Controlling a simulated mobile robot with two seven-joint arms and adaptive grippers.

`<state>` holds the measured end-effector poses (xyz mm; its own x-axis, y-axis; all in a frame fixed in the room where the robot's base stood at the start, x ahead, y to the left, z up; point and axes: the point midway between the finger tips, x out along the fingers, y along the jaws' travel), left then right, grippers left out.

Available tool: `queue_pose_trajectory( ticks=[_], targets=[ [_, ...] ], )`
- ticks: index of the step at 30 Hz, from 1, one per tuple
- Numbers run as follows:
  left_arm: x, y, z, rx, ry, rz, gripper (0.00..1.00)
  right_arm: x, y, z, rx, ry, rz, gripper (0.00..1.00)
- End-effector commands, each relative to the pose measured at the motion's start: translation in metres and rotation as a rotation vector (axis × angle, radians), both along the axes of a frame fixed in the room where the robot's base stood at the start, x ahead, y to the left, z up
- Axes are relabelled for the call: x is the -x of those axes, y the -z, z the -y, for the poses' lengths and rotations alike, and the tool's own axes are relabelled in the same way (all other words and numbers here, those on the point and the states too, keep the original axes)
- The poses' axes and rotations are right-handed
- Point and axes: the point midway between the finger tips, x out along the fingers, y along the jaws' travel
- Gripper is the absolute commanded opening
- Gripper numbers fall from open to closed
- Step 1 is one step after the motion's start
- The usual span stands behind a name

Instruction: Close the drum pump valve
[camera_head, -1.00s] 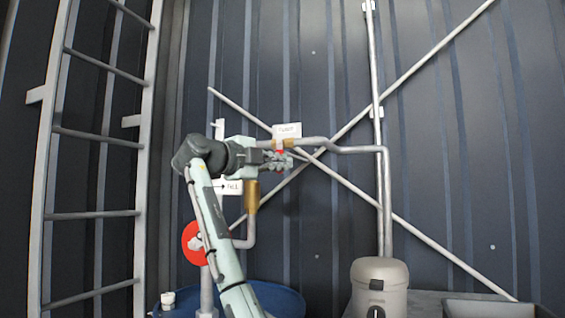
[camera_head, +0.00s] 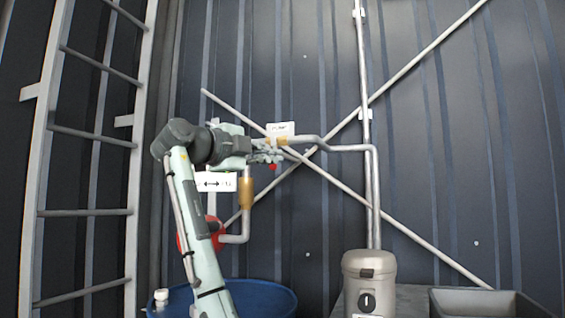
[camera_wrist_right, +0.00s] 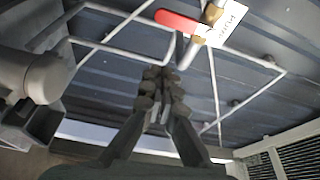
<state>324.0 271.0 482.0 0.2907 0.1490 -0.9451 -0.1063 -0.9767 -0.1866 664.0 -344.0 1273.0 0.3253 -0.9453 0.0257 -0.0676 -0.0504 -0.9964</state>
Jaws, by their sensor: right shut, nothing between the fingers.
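The valve has a brass body (camera_head: 283,141) on the horizontal grey pipe, beneath a small white tag. A red spot, apparently its lever (camera_head: 272,167), shows just below my right gripper (camera_head: 274,155) in the head view. In the wrist view the red lever (camera_wrist_right: 178,21) sticks out left from the pipe beside the white tag (camera_wrist_right: 228,22). My right gripper (camera_wrist_right: 160,75) is shut and empty, its fingertips below the lever in that picture; contact cannot be told. My right arm hides part of the pipework. My left gripper is not in view.
A blue drum (camera_head: 265,295) stands below, with a red disc (camera_head: 185,236) partly behind my arm. A brass fitting (camera_head: 246,192) sits on a vertical pipe. A ladder (camera_head: 90,212) is at left, a grey canister (camera_head: 369,280) and grey bin (camera_head: 480,303) at lower right.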

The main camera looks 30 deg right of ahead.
Motion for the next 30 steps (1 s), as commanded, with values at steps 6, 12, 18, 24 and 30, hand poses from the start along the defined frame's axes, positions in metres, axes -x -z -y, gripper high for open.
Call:
queue_pose_trajectory(
  ticks=[6, 12, 18, 24, 30],
  targets=[
    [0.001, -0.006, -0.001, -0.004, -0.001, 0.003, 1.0, 0.008, -0.001, -0.024, 0.001, -0.001, 0.002, 0.0],
    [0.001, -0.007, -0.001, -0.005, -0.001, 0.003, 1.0, 0.01, -0.001, -0.028, 0.001, 0.001, 0.001, 0.0],
    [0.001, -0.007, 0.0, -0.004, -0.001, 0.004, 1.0, 0.01, -0.001, -0.027, 0.001, 0.001, 0.001, 0.0],
    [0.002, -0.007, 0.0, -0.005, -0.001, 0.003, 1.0, 0.01, -0.001, -0.027, 0.001, 0.0, 0.0, 0.0],
    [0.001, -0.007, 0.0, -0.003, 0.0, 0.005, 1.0, -0.015, 0.047, -0.021, 0.007, -0.042, -0.133, 0.0]
  ],
)
